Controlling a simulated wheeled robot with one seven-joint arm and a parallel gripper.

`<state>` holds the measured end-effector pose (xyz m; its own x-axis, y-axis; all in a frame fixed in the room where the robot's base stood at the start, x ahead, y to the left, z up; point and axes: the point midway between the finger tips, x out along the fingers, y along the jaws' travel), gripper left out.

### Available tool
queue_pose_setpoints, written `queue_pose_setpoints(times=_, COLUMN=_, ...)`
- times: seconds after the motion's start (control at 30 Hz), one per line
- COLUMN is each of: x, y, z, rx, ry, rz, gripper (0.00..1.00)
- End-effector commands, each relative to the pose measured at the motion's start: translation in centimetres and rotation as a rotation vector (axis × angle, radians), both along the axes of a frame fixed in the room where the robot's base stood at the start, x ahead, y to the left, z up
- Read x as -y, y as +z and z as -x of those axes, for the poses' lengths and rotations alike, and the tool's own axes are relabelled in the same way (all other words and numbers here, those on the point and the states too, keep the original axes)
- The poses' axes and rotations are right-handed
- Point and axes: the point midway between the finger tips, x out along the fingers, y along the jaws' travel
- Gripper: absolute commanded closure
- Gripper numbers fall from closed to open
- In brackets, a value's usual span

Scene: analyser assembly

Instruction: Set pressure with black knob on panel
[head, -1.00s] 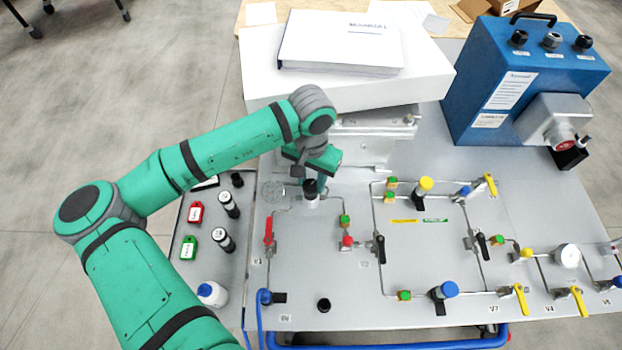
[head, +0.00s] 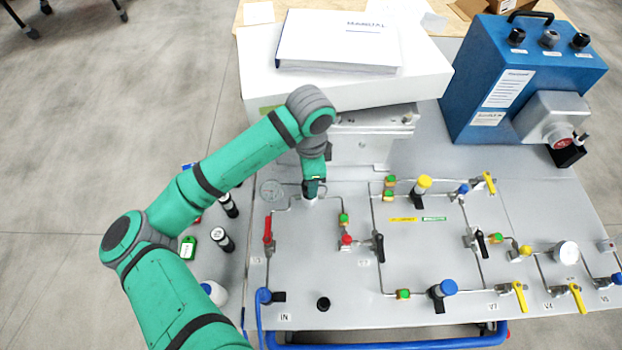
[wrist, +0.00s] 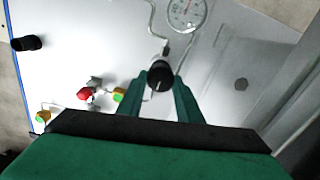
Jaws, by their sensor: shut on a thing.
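The black knob (wrist: 160,76) stands on the light grey panel (head: 320,265) and shows between my fingers in the wrist view. My gripper (wrist: 162,86) is shut on it, one green finger on each side. In the head view my gripper (head: 313,192) comes down from above at the panel's upper left and hides most of the knob. A round pressure gauge (wrist: 187,12) with a white dial lies close to the knob; it also shows in the head view (head: 271,190), left of my gripper. The needle's reading is too small to tell.
A red-handled valve (head: 268,231) is below left of the gauge. A red knob (head: 346,240) and a black-handled valve (head: 379,247) are to the right. A white box (head: 345,85) with a binder (head: 338,42) stands behind. A blue case (head: 525,80) is at the back right.

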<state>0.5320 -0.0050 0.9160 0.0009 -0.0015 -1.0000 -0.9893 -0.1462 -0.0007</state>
Motion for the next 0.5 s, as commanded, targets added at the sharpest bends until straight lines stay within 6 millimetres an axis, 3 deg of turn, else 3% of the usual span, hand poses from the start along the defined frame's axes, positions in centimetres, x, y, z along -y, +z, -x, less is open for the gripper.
queue_pose_setpoints(times=0.5, x=-0.07, y=-0.16, z=0.31, rx=-0.008, ry=-0.483, rz=-0.004, gripper=0.9)
